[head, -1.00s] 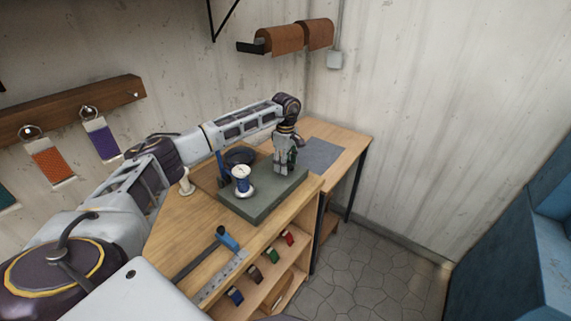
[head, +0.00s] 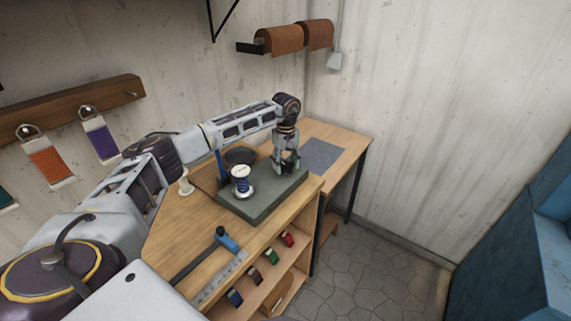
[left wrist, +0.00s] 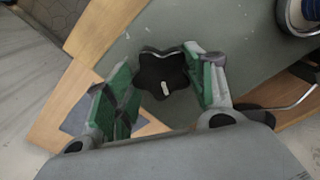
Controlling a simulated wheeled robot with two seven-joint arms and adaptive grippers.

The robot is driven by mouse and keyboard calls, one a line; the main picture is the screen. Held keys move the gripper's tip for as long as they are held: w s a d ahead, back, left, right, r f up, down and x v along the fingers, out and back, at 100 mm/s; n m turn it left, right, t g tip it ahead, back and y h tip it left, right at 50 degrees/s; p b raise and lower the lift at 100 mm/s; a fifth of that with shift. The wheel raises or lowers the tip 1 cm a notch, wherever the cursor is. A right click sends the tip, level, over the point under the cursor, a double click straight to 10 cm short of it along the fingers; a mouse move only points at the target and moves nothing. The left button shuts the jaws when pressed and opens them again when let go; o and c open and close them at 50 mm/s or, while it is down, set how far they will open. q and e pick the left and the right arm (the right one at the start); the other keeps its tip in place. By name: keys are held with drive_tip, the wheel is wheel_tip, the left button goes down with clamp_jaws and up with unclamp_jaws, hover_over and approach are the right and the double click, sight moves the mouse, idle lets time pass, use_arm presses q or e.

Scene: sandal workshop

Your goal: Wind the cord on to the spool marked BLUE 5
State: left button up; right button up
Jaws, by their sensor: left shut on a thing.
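A white-flanged spool with blue cord (head: 241,181) stands upright on a grey-green slab (head: 256,207) on the bench. I cannot read any marking on it. Part of the spool shows at the top right of the left wrist view (left wrist: 298,14). My left gripper (head: 286,168) is over the far right part of the slab, to the right of the spool. In the left wrist view its green-padded fingers (left wrist: 165,90) are on either side of a black star-shaped knob (left wrist: 160,72), and it is shut on that knob. My right gripper is out of view.
A blue post (head: 220,165) and a dark bowl (head: 240,156) are behind the spool. A blue-handled tool (head: 227,240) and a steel ruler (head: 220,276) lie near the bench's front. A grey mat (head: 322,154) lies to the right.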

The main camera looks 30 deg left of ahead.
sight(286, 165)
use_arm(q)
drive_tip(key=shift+w+r, duration=0.15)
drive_tip(key=shift+r, duration=0.05)
drive_tip(key=o, duration=0.9)
drive_tip(key=shift+o, duration=0.8)
drive_tip(key=shift+f, duration=0.15)
wheel_tip(286, 165, up, 12)
